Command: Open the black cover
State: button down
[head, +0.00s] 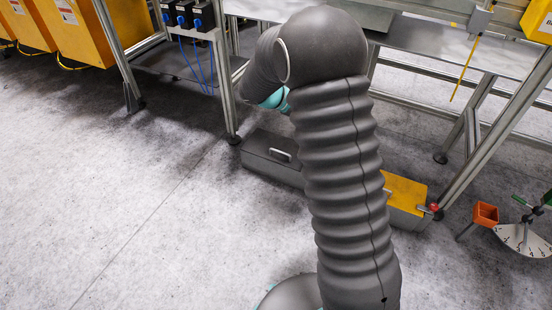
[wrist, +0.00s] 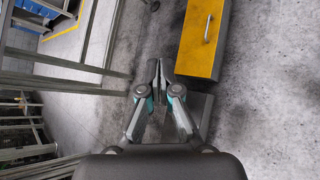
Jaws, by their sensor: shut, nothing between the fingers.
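The black cover (head: 262,147) is the dark grey lid with a pale handle (head: 281,155) on the low floor box under the bench. It looks closed in the head view. In the wrist view a dark grey surface (wrist: 203,108), likely part of this box, shows beside and behind my gripper (wrist: 160,68). The handle of the black cover is not visible there. My gripper is shut and empty, its fingertips together. My own arm hides the gripper in the head view and covers the middle of the floor box.
A yellow cover (head: 402,190) with its own handle (wrist: 207,28) lies at the box's other end, near a red button (head: 435,207). Metal bench legs (head: 225,90) stand close around the box. Floor at left is clear.

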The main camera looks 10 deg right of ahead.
jog(key=w+a+f+n+t+h, duration=0.3)
jog(key=w+f+n, duration=0.1)
jog(key=w+f, duration=0.55)
jog(key=n+t, duration=0.7)
jog(key=n, duration=0.1)
send_over(276, 162)
jog(key=s, duration=0.6)
notch_tip(276, 162, down, 20)
jog(key=s+a+f+n+t+y, duration=0.1)
jog(key=a+f+n+t+y, duration=0.15)
jog(key=f, duration=0.45)
jog(key=s+a+f+n+t+y, duration=0.1)
jog(key=a+f+n+t, duration=0.25)
jog(key=f, duration=0.25)
jog(key=shift+g+h, duration=0.25)
jog(key=shift+g, duration=0.05)
jog(key=x, duration=1)
jog(key=shift+s+d+f, duration=0.1)
jog(key=shift+d, duration=0.15)
jog(key=shift+a, duration=0.1)
